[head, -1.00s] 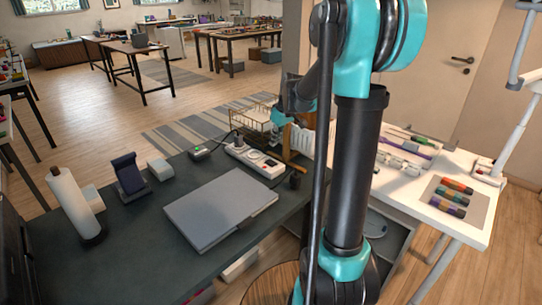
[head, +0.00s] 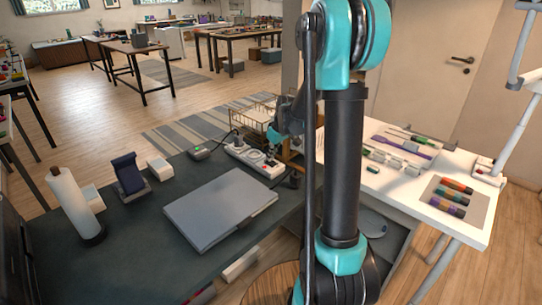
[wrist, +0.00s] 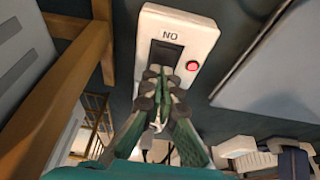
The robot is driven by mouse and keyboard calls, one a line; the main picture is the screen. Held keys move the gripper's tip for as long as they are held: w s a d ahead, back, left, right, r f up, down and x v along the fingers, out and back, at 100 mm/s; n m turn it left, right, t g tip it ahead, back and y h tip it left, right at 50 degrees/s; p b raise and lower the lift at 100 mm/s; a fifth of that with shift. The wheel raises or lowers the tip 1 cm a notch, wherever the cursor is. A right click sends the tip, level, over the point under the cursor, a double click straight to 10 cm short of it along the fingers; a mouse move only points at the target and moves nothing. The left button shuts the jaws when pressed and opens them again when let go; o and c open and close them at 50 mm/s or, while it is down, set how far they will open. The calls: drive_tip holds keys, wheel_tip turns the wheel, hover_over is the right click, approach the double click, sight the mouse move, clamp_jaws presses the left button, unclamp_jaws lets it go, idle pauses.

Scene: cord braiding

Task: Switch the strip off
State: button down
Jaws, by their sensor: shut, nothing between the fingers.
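The white power strip (head: 243,155) lies on the dark desk, near its far edge. In the wrist view, the strip's end (wrist: 202,28) shows a dark rocker switch (wrist: 165,52), a label reading "NO" as seen here and a red indicator light (wrist: 192,66) that looks lit. My gripper (wrist: 160,72) is shut and empty, its fingertips over the near part of the switch. I cannot tell if they touch it. The fingers hide the strip's middle. In the head view, my gripper (head: 273,150) is at the strip's right end.
A closed grey laptop (head: 220,208) lies in front of the strip. A wooden frame (wrist: 75,85) is close beside my gripper in the wrist view.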

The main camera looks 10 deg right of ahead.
drive_tip(key=shift+w+a+f, duration=0.1)
drive_tip(key=shift+w+f, duration=0.05)
drive_tip(key=shift+f, duration=0.15)
drive_tip(key=shift+s+d, duration=0.55)
drive_tip(key=shift+s, duration=0.2)
drive_tip(key=shift+r, duration=0.2)
drive_tip(key=shift+r, duration=0.3)
drive_tip(key=v, duration=1.3)
